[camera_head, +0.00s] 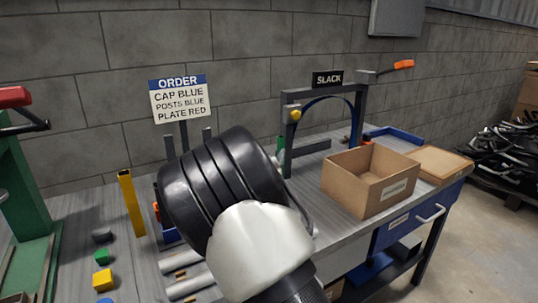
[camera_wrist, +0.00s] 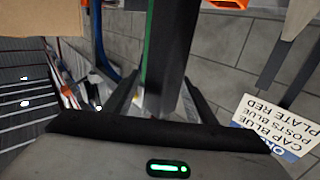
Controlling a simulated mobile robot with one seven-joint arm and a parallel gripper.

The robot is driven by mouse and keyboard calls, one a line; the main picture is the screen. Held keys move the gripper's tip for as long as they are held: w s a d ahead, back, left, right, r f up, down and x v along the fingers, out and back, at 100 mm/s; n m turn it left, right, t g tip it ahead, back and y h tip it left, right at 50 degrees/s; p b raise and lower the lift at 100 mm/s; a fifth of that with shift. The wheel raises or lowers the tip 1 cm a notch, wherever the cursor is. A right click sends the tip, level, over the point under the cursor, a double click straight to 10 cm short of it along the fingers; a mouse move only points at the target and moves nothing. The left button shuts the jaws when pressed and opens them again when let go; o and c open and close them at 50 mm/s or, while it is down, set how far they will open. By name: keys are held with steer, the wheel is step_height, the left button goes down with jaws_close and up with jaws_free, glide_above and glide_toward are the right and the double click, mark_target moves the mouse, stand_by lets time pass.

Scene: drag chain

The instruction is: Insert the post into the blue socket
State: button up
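In the wrist view a dark grey post (camera_wrist: 172,40) with a green edge runs up out of the picture. My gripper (camera_wrist: 163,84) has one finger on each side of it and appears shut on it. A blue part (camera_head: 171,236), possibly the blue socket, shows only partly at the left edge of my arm. Its opening is hidden, and I cannot tell how far the post is from it.
An order sign (camera_head: 180,96) stands behind my arm. A yellow upright (camera_head: 131,203) stands to its left, near small coloured blocks (camera_head: 102,280). A grey frame (camera_head: 287,135) marked SLACK and an open cardboard box (camera_head: 370,180) are to the right.

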steer(key=s+a+p, duration=0.3)
steer(key=s, duration=1.4)
steer(key=shift+a, duration=0.15)
steer(key=s+d+r+n+g+y, duration=0.1)
steer(key=s+d+r+g+y, duration=0.4)
steer(key=d+g+y, duration=0.15)
steer(key=s+d+n+g+h, duration=0.1)
steer(key=s+d+g+h, duration=0.15)
steer(key=s+d, duration=0.75)
steer(key=s+d+g+h, duration=0.1)
steer(key=s+d+g, duration=0.35)
steer(key=s, duration=0.95)
step_height(320, 180, up, 24)
steer(key=d+t+p, duration=0.1)
steer(key=p, duration=2.2)
steer(key=shift+d+f+p, duration=0.25)
steer(key=shift+p, duration=0.05)
